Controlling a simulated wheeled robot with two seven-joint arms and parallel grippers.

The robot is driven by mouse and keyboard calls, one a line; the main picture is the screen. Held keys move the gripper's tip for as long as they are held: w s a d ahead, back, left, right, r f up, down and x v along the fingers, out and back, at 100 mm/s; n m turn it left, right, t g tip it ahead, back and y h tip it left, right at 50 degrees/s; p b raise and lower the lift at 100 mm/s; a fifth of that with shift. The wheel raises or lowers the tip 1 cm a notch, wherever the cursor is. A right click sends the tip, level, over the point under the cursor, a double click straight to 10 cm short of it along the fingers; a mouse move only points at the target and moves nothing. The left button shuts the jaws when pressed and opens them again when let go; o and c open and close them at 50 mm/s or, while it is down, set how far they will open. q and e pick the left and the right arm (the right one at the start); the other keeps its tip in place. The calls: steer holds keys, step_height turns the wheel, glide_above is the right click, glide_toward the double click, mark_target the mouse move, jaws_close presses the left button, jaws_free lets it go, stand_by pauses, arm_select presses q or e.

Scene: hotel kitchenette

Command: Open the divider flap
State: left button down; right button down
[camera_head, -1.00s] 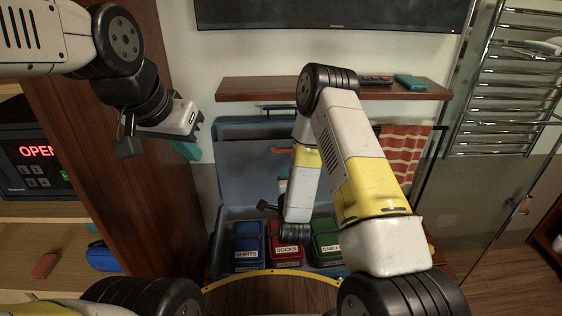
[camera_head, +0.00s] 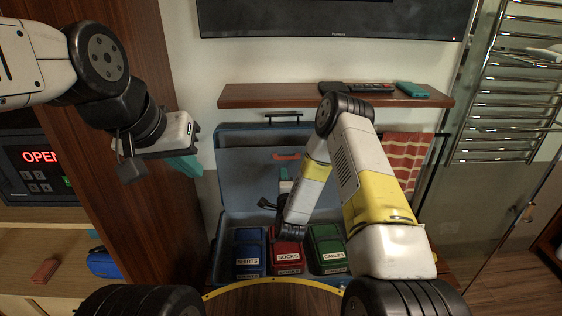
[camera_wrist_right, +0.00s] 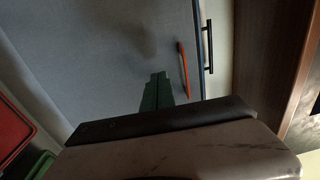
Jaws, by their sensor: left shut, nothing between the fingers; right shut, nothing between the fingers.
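An open blue-grey suitcase (camera_head: 222,225) stands against the back wall. A blue-grey panel (camera_head: 238,180), which looks like the divider flap, stands raised at the lid side; it also fills much of the right wrist view (camera_wrist_right: 105,50). An orange pull tab (camera_head: 286,157) is near its upper edge and also shows in the wrist view (camera_wrist_right: 184,68). My right gripper (camera_head: 284,178) is shut and empty in front of the panel, below the tab; its green fingers (camera_wrist_right: 157,90) point toward the panel. I cannot tell whether they touch it. My left gripper (camera_head: 188,168) is shut and empty, left of the suitcase.
Blue (camera_head: 249,252), red (camera_head: 287,252) and green (camera_head: 327,248) labelled pouches lie in the suitcase. A wooden shelf (camera_head: 240,95) with small items hangs above it. A dark wood cabinet side (camera_head: 130,130) is at left.

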mark_target(282, 163)
steer(key=shift+w+r, duration=0.1)
steer(key=shift+w, duration=2.1)
steer(key=shift+w+a+r, duration=0.1)
steer(key=shift+w, duration=1.05)
steer(key=shift+w+r, duration=0.1)
steer(key=shift+w, duration=1)
